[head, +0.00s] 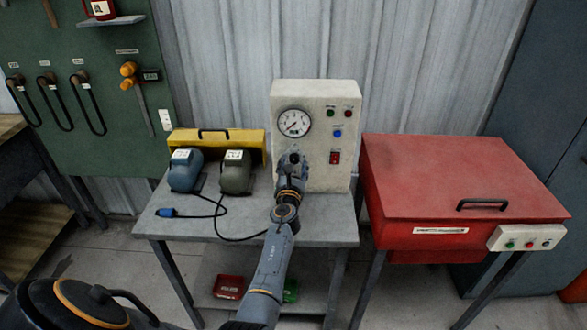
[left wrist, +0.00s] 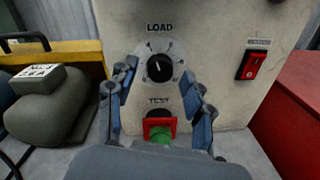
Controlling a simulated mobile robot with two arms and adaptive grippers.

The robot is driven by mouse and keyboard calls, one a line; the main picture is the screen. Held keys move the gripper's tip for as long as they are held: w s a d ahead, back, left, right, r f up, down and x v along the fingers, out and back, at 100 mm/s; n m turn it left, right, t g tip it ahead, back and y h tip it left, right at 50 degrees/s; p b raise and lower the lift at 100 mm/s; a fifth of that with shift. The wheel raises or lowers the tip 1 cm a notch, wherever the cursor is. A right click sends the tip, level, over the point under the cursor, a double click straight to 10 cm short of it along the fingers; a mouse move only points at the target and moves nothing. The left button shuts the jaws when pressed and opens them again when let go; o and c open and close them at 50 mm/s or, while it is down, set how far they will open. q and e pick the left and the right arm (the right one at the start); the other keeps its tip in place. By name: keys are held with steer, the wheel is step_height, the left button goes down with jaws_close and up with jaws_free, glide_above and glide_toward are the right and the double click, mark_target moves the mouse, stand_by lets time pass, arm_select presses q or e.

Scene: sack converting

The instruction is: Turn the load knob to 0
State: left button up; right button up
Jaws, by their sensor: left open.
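The load knob (left wrist: 159,68) is a round black dial with a pale pointer line, under the word LOAD on the front of the cream test panel (head: 328,108). The exact scale number at its pointer is too small to read. My left gripper (head: 293,167) is in front of the panel, below the gauge, and largely covers the knob in the head view. In the left wrist view its two blue-grey fingers (left wrist: 159,74) are apart, one on each side of the knob. Whether they touch it cannot be told. My right gripper is not in view.
Below the knob is a TEST control with a red guard (left wrist: 159,127) and green button (left wrist: 160,136). A red switch (head: 335,157) is to the right. Two motors (head: 186,170) (head: 236,172) and a cable lie left on the grey bench (head: 330,232). A red cabinet (head: 455,180) stands right.

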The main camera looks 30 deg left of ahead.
arm_select(q)
steer(key=shift+w+a, duration=0.1)
steer(key=shift+w, duration=0.1)
steer(key=shift+c, duration=0.2)
jaws_close()
